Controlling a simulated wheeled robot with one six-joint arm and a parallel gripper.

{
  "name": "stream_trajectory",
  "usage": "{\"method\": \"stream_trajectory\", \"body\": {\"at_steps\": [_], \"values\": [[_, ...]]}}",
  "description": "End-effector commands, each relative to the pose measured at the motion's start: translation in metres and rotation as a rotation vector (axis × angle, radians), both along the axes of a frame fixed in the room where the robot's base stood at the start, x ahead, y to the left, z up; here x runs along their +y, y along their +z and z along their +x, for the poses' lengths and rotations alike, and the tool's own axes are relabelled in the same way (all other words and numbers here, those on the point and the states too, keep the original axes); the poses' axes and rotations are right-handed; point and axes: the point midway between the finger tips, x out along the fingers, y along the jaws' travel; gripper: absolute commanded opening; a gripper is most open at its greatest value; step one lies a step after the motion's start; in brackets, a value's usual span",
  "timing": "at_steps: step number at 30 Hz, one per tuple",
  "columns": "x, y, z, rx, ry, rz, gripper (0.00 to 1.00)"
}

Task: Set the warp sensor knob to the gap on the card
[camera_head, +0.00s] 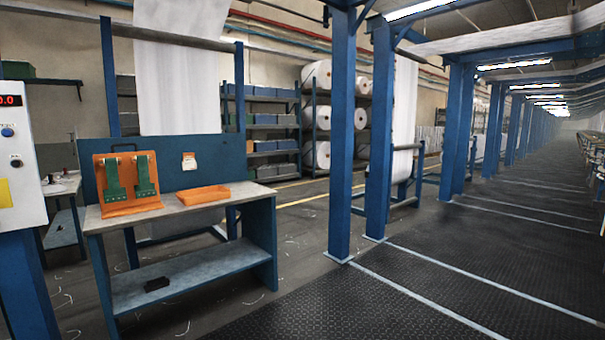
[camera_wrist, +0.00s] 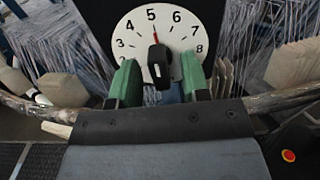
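In the wrist view, a white dial (camera_wrist: 133,37) carries black numerals; 3 to 8 are readable. The black warp sensor knob (camera_wrist: 159,64) is at its middle, and a thin red mark above the knob points close to the 5. My gripper (camera_wrist: 160,80) is open, with one green finger on each side of the knob. A gap shows between each finger and the knob. The card with the gap cannot be made out for certain; a plain yellow patch (camera_head: 5,193) is on the white control box in the head view. The dial and gripper are not in the head view.
A workbench (camera_head: 240,192) holds an orange stand (camera_head: 128,206) with two green pieces and an orange tray (camera_head: 204,195). In the wrist view, white threads flank the dial, and a red button (camera_wrist: 288,155) is at lower right. Blue posts (camera_head: 342,140) line an open aisle.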

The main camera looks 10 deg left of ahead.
Motion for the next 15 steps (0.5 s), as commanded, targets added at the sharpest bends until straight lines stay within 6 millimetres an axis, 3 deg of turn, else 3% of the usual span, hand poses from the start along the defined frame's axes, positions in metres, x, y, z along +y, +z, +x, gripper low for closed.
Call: {"method": "stream_trajectory", "body": {"at_steps": [8, 15], "values": [[0.004, 0.000, 0.004, 0.001, 0.002, 0.001, 0.43], [0.033, 0.001, 0.025, 0.001, 0.005, 0.001, 0.43]]}}
